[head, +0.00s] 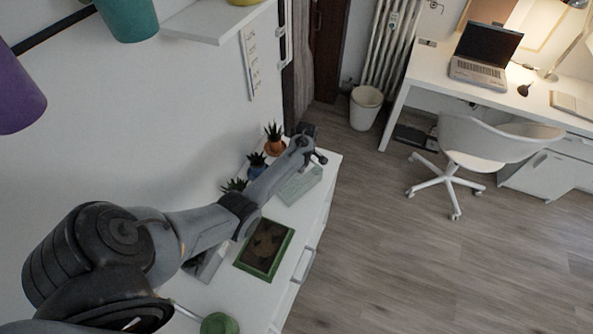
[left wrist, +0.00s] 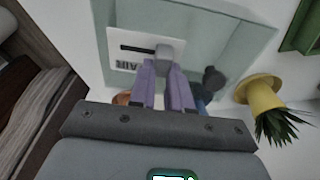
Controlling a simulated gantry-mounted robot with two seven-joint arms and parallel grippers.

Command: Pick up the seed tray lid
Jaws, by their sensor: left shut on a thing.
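The seed tray lid (head: 300,186) is a pale translucent green box on the white cabinet, beyond the green seed tray (head: 265,248) with brown soil. In the left wrist view the lid (left wrist: 226,42) shows a white vent plate with a dark slot, lettering and a grey knob (left wrist: 165,52). My left gripper (head: 309,152) is over the far end of the cabinet. Its purple fingers (left wrist: 167,72) are close together at the grey knob and shut on it. I cannot tell whether the lid is lifted. My right gripper is not in view.
Potted plants line the wall side: an orange pot (head: 275,146), a blue pot (head: 256,168), and a yellow pot (left wrist: 258,90) in the left wrist view. A green round thing (head: 220,323) is at the near end. A wall shelf (head: 215,22) hangs above. Open floor lies right.

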